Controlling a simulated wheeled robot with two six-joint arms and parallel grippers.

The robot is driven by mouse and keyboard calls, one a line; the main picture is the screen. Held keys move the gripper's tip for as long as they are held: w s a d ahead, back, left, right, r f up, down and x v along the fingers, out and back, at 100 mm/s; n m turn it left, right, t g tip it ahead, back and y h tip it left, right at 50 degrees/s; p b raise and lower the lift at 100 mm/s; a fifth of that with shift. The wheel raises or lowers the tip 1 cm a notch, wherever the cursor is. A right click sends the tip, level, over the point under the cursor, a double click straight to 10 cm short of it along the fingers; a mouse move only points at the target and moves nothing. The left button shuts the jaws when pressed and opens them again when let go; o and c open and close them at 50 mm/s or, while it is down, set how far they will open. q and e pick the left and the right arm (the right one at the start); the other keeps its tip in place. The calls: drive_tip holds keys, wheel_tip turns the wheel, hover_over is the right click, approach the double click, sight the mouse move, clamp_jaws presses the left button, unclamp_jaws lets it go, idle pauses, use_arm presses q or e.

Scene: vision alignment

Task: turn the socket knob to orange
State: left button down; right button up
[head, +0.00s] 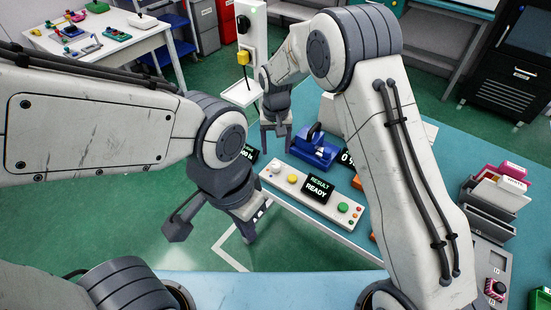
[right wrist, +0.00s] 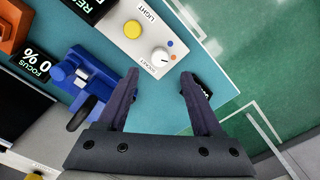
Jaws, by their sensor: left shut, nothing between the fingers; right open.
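The control panel (head: 327,206) lies on the blue-green table with a RESULT READY display. The knob also shows small in the head view (head: 276,168). My right gripper (head: 276,141) is open and empty near the knob; in the right wrist view (right wrist: 160,85) the knob appears beyond the fingertips. My left gripper (head: 247,231) is shut and empty, left of the panel.
A yellow light button (right wrist: 132,29) is next to the knob. A blue device (head: 313,150) and a FOCUS 0% display (right wrist: 31,65) stand close behind the panel. Grey trays (head: 487,208) are at the right. Green floor is open left of the table.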

drive_tip(key=shift+r, duration=1.7)
